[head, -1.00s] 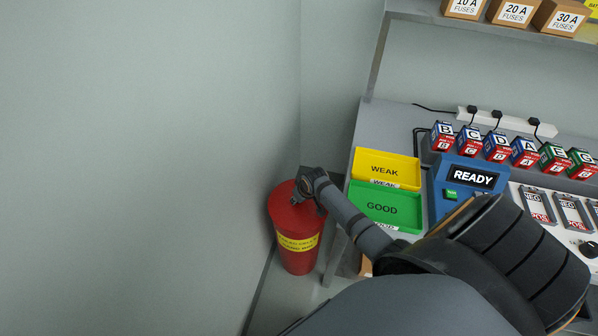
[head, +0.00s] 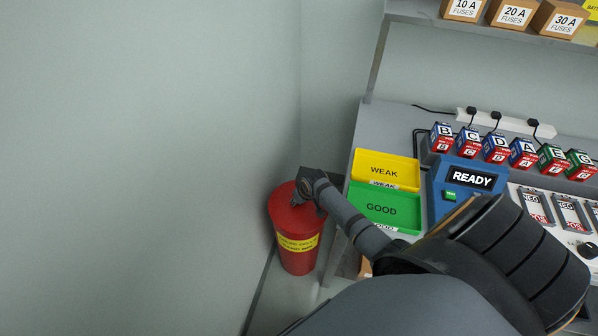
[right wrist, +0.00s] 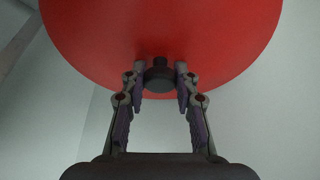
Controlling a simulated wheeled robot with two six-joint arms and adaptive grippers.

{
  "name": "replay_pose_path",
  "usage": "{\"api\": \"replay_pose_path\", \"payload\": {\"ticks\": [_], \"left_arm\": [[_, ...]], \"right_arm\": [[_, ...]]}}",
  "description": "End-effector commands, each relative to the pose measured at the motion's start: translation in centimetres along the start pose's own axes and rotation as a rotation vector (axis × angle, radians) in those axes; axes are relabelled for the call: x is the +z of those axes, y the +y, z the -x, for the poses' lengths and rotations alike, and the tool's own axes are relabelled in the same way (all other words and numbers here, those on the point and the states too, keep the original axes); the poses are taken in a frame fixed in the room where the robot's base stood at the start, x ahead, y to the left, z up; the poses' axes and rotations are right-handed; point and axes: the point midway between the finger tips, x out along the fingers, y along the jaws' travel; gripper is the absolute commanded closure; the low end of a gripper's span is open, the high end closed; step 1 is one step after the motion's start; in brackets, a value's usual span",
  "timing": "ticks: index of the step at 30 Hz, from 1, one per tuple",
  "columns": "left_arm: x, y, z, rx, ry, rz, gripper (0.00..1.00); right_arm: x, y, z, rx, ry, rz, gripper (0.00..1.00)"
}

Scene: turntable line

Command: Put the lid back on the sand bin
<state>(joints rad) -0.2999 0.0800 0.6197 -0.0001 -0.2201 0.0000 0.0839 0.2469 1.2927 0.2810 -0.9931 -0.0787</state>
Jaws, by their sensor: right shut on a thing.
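The sand bin (head: 297,262) is a red tapered bucket with a yellow label, standing on the floor by the wall. Its red round lid (head: 285,210) shows at the top of the bin, in line with the rim; I cannot tell whether it is fully seated. My right gripper (head: 300,194) is over the lid. In the right wrist view the gripper (right wrist: 160,78) is shut on the lid's dark knob (right wrist: 159,80), with the red lid (right wrist: 160,35) filling the top of the picture. My left gripper is not in view.
Right of the bin is a grey bench with a yellow WEAK tray (head: 386,167), a green GOOD tray (head: 380,212), a blue tester (head: 440,208) reading READY and several labelled batteries. A wall stands close left of the bin. My right arm reaches past the bench's corner.

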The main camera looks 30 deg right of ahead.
Motion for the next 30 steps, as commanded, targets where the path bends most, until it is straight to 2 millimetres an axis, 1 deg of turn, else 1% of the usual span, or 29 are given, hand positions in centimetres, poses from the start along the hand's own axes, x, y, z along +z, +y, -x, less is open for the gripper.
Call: {"api": "replay_pose_path", "payload": {"ticks": [2,12,13,18,19,25,26,30], "left_arm": [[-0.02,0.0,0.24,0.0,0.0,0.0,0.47],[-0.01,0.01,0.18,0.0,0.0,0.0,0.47],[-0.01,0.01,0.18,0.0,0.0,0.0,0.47],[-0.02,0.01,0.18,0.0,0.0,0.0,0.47],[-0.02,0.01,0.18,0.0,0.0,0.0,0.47],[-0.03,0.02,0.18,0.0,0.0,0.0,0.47],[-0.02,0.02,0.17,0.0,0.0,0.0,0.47],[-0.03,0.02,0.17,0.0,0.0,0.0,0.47]], "right_arm": [[-0.11,-0.02,0.11,0.0,0.001,0.0,1.0],[-0.08,-0.01,0.03,0.0,0.001,0.0,1.0],[-0.08,-0.01,0.03,0.0,0.001,0.0,0.69],[-0.06,0.0,0.02,0.0,0.001,0.0,0.46],[-0.06,0.0,0.02,0.0,0.001,0.0,0.44],[-0.04,0.0,0.01,0.0,0.001,0.0,0.44],[0.03,0.0,-0.02,0.0,-0.001,0.0,0.41],[0.02,0.0,-0.01,0.0,-0.001,0.0,0.22]]}}
